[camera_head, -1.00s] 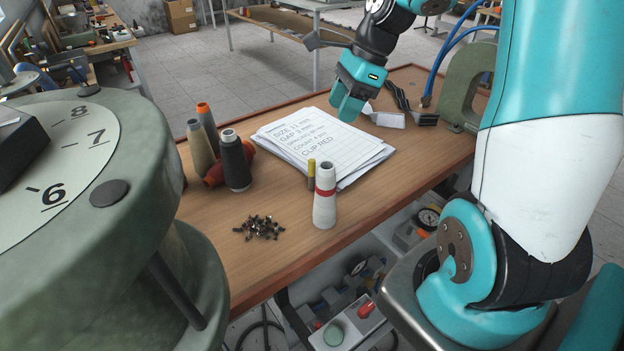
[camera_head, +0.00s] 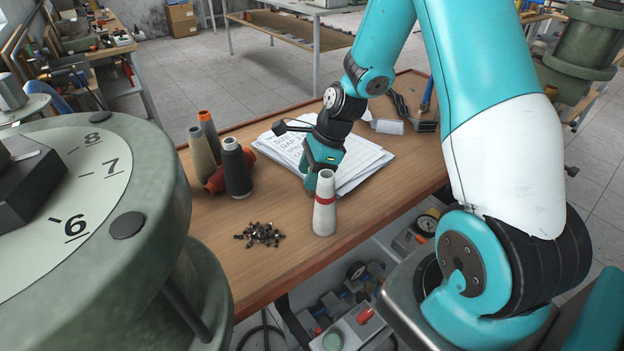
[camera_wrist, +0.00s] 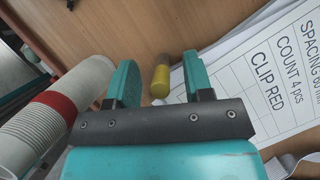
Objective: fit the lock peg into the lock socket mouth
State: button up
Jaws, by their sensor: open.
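A small yellow cylinder (camera_wrist: 161,80), perhaps the lock peg, appears between my finger pads in the wrist view. Its yellow end faces the camera and its far part is brownish. In the head view my gripper and the white cone hide it. My gripper (camera_wrist: 160,78) is open, its two teal fingers apart on either side of the cylinder in the picture. I cannot tell whether they are at its height. In the head view my gripper (camera_head: 317,180) is low over the table, just behind the white cone. I cannot make out a lock socket mouth for certain.
A white cone with a red band (camera_head: 325,215) stands close to my gripper; it also shows in the wrist view (camera_wrist: 38,125).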

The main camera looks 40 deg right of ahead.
jog(key=shift+w+a+f, duration=0.1)
jog(key=shift+a+f, duration=0.1)
jog(key=shift+f, duration=0.25)
grip_shut()
jog(key=shift+r, duration=0.15)
